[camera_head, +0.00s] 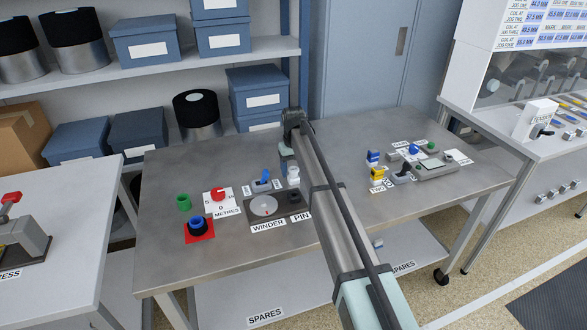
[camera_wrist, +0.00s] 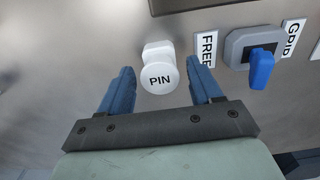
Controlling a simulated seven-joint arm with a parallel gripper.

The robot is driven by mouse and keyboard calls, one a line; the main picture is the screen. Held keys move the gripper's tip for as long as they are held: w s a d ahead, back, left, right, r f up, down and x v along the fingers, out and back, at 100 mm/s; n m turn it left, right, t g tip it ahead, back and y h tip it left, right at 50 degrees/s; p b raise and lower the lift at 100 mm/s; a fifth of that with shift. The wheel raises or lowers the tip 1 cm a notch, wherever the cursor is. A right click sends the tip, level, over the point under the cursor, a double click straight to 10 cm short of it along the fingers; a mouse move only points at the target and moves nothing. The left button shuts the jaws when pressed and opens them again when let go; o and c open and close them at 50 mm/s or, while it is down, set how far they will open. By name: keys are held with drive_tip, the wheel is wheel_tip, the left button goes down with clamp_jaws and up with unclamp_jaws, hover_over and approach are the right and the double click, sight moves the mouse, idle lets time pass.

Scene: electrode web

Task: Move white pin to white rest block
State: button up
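The white pin (camera_wrist: 160,76) shows in the wrist view with a round face marked PIN and a white part behind it. In the head view it is the small white shape (camera_head: 293,174) behind the winder. My gripper (camera_wrist: 161,88) is open, its two blue fingers on either side of the pin in the picture, with visible gaps. I cannot tell whether the fingertips are level with it. In the head view my gripper (camera_head: 287,152) is above and behind the pin, partly hidden by my arm. I cannot clearly make out a separate white rest block.
A blue lever (camera_wrist: 261,68) on a grey base, between FREE and GRIP labels, stands right of the pin. The winder disc (camera_head: 264,206) and a dark PIN socket (camera_head: 294,197) are nearby. A red-knobbed METRES dial (camera_head: 218,195) stands left.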

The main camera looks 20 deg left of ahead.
sight(293, 169)
drive_tip(key=shift+o, duration=0.6)
wheel_tip(293, 169, up, 14)
drive_tip(key=shift+f, duration=0.1)
idle(0.9)
